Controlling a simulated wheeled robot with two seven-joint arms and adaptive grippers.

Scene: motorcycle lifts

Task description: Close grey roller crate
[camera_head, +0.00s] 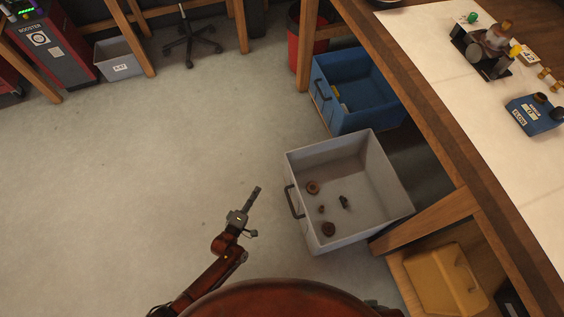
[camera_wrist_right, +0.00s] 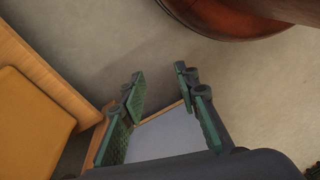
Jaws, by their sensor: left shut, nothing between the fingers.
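The grey roller crate (camera_head: 365,232) stands on the floor in the head view, pulled out from under the workbench. Its top is open, and several small brown and dark parts lie inside. Its dark handle (camera_head: 294,202) is on the left-facing wall. My left gripper (camera_head: 256,191) is shut and empty, to the left of the handle and apart from it. My right gripper (camera_wrist_right: 160,84) shows in the right wrist view with its green-padded fingers spread. A pale grey panel (camera_wrist_right: 168,135) shows beyond and between them; I cannot tell whether it is the crate.
A blue crate (camera_head: 335,117) stands behind the grey one, and a yellow bin (camera_head: 437,280) is at the lower right. The wooden workbench (camera_head: 425,95) with its leg and slanted brace bounds the right side. The floor to the left (camera_head: 130,180) is clear.

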